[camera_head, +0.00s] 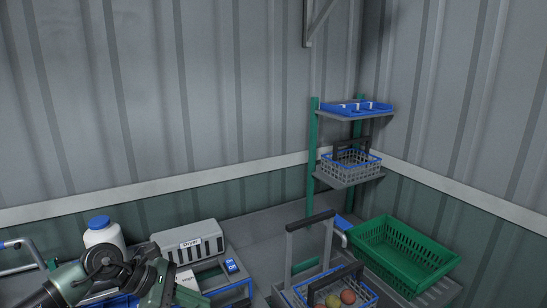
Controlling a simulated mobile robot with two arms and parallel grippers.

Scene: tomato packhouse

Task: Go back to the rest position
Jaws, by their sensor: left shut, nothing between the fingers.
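My left gripper (157,286) shows at the bottom left, at the end of my green and black arm. It is shut with nothing between its fingers. Part of it overlaps a white box-like item just behind it, and I cannot tell whether they touch. My right gripper is not in view.
A grey dryer (190,242) and a white bottle (104,236) with a blue cap stand behind my left gripper. A wire basket (368,293) with tomatoes is at bottom centre-right. A green crate (408,262) is at right. A shelf (350,181) holds another basket.

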